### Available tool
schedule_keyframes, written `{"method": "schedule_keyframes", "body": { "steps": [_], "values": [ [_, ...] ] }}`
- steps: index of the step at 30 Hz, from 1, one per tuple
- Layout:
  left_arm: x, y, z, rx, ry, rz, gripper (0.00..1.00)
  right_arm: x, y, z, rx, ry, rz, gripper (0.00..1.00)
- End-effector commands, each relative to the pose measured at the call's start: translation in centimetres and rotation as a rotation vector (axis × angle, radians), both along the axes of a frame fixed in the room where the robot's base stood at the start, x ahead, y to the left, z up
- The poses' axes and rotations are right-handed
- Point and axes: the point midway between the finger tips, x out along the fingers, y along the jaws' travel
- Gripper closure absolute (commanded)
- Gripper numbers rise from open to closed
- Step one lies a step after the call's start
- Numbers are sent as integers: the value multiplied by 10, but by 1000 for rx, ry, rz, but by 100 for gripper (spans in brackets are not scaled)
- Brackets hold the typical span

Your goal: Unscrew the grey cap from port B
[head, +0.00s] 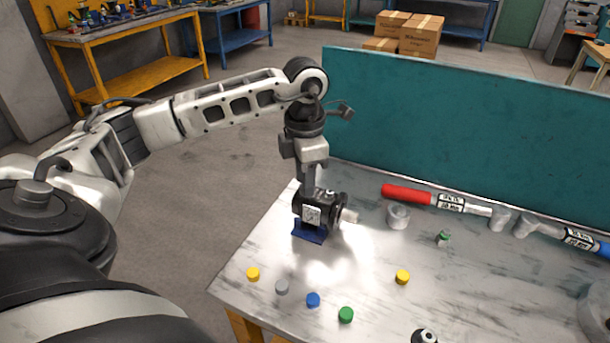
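The dark hydraulic motor (327,201) stands on a blue mount (309,233) near the table's left edge. It has a white label on its front and a pale shaft pointing right. My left gripper (308,186) points down from above at the motor's top left, at or very close to it. Its fingers are too small and dark to tell whether they are shut on anything. I cannot make out port B or a cap on it. A loose grey cap (281,287) lies on the table in front of the motor. My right gripper is not in view.
Yellow (253,274), blue (313,299), green (346,314) and another yellow cap (402,277) lie on the metal table. A grey cylinder (398,217), a red-handled wrench (407,194) and a blue-handled wrench (580,239) lie to the right. A teal panel (450,130) stands behind.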

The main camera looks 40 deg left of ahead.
Motion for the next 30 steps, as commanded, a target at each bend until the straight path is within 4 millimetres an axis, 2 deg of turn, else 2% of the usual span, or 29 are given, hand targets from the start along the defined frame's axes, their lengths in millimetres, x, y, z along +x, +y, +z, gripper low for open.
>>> {"method": "schedule_keyframes", "body": {
  "steps": [11,24,30],
  "values": [
    [0,0,-1,1,-1,-42,69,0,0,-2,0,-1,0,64],
    [0,0,-2,1,0,-776,69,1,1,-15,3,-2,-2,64],
    [0,0,-1,1,0,-905,69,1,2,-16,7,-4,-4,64]
  ]
}}
